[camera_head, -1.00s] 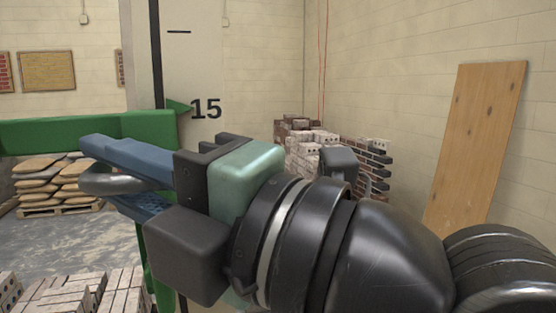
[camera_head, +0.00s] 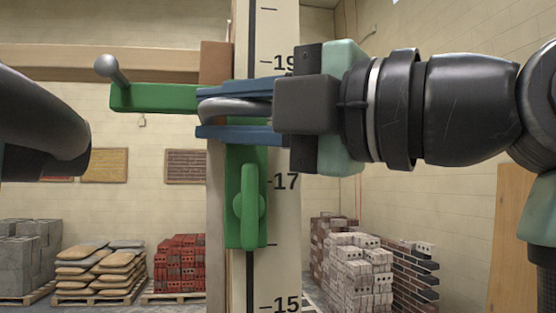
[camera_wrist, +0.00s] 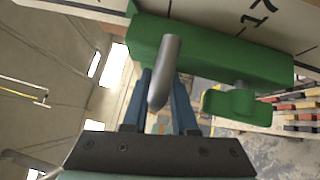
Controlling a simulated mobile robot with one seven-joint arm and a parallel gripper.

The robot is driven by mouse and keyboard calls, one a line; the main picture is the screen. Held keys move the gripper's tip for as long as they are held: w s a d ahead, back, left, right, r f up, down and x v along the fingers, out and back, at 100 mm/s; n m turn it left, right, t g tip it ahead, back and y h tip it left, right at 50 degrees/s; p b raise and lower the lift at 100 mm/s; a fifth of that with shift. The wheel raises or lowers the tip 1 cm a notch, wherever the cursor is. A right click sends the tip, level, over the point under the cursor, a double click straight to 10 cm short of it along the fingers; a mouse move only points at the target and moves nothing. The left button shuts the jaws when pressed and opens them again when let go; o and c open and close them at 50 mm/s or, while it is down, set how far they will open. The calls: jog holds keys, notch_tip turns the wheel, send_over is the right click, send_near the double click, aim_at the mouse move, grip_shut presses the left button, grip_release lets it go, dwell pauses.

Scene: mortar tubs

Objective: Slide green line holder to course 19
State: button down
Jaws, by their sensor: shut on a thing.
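The green line holder (camera_head: 245,205) is on the pale upright gauge pole (camera_head: 284,215), which is marked 15, 17 and 19. Its green arm (camera_head: 160,97) reaches left and has a grey peg at its end. My gripper (camera_head: 205,115) has its blue fingers shut around the holder's grey handle (camera_head: 235,110), between marks 17 and 19. The green pointer is hidden behind my gripper in the head view. In the wrist view, the grey handle (camera_wrist: 166,70) stands between my fingertips (camera_wrist: 162,78), in front of the green body (camera_wrist: 215,52).
A wooden beam (camera_head: 100,62) crosses behind at upper left. Sandbags (camera_head: 98,270), red bricks (camera_head: 182,265) and pale bricks (camera_head: 355,270) stand on the floor behind. A wooden board (camera_head: 510,240) leans at right. The pole above my gripper looks clear.

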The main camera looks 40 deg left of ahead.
notch_tip(320, 180, up, 4)
jog(key=shift+r+p, duration=0.1)
jog(key=shift+p, duration=0.6)
jog(key=c, duration=0.8)
grip_release()
jog(key=shift+c, duration=0.2)
jog(key=shift+s, duration=0.1)
jog(key=w+d+f+b, duration=0.1)
jog(key=d+b, duration=0.5)
jog(key=d, duration=0.6)
jog(key=shift+d+f, duration=0.4)
